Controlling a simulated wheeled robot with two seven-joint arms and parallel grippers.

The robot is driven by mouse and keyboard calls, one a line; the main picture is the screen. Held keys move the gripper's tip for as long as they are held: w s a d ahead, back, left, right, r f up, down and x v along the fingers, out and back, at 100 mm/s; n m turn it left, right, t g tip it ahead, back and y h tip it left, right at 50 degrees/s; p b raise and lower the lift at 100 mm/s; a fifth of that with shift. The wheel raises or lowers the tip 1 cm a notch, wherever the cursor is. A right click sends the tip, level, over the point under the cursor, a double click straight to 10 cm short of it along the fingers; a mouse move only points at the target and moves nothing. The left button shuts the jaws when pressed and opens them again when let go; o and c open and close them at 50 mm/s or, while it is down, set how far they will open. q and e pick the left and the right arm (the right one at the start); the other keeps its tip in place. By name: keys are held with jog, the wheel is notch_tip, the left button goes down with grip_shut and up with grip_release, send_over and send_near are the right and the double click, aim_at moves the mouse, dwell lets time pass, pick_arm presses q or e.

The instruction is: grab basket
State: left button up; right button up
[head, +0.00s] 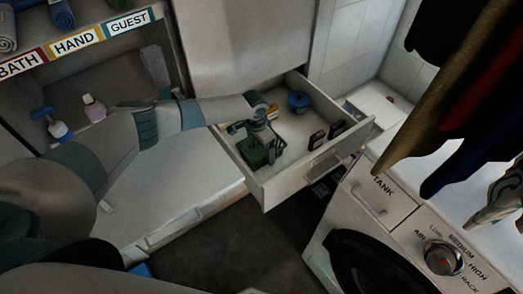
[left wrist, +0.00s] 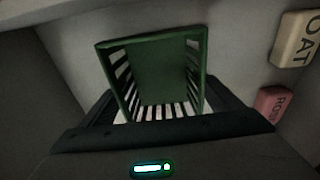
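A green slatted basket (head: 262,150) sits in the left part of the open white drawer (head: 290,188). My left gripper (head: 258,134) reaches down into the drawer from the left, directly over the basket, and covers part of it. In the left wrist view the basket (left wrist: 155,75) lies straight ahead, with the dark fingers (left wrist: 158,115) spread on its two sides. The gripper looks open; firm contact with the basket cannot be made out. My right gripper is not in view.
The drawer also holds a blue round container (head: 298,101), a yellow item (head: 272,110) and small dark boxes (head: 317,139). A washing machine (head: 400,225) stands at the right, with clothes (head: 455,95) hanging above it. A shelf with bottles (head: 58,130) is at the left.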

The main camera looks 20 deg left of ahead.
aim_at(261, 154)
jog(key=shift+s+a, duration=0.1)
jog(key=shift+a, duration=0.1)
pick_arm(q)
jog(key=shift+r, duration=0.2)
jog(key=shift+r, duration=0.2)
notch_tip(261, 154, up, 5)
jog(key=shift+f+b, duration=0.15)
jog(key=shift+b, duration=0.35)
jog(key=shift+r+b, duration=0.35)
jog(key=shift+r, duration=1.95)
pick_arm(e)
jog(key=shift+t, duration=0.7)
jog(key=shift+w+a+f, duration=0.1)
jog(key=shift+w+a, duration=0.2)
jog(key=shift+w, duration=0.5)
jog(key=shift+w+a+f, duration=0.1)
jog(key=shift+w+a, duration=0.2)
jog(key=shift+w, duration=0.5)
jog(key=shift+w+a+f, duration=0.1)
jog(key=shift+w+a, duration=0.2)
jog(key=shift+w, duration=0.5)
